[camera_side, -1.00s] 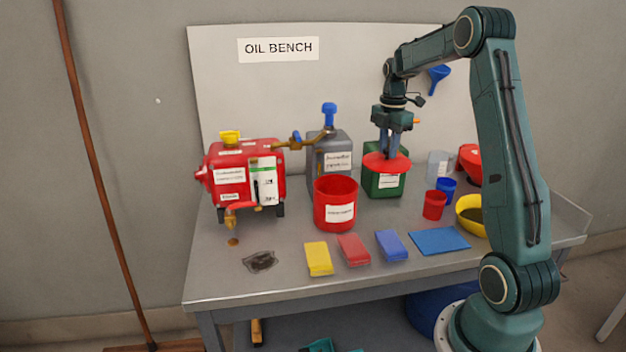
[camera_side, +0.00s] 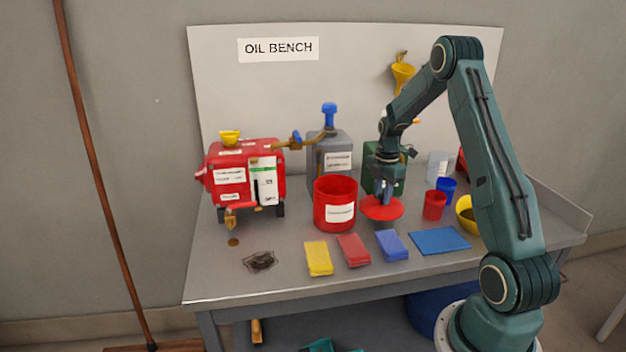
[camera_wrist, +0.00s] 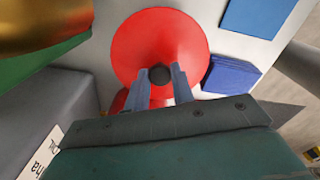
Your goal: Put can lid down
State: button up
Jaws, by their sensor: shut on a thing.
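The can lid (camera_side: 382,208) is a round red disc just right of the red can (camera_side: 335,205), low over the bench. I cannot tell whether the lid touches the bench top. The red can stands upright and its rim shows no cover.
A green can (camera_side: 372,178) and a grey can (camera_side: 328,160) stand behind. Yellow (camera_side: 318,259), red (camera_side: 354,250) and blue (camera_side: 392,246) cloths and a blue mat (camera_side: 440,241) lie in front. Small red (camera_side: 434,206) and blue (camera_side: 447,187) cups stand to the right.

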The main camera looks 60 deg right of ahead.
aim_at(381, 204)
jog(key=shift+f, duration=2.05)
jog(key=shift+f, duration=0.15)
jog(key=o, duration=1)
notch_tip(381, 204, up, 12)
jog(key=shift+r, duration=0.15)
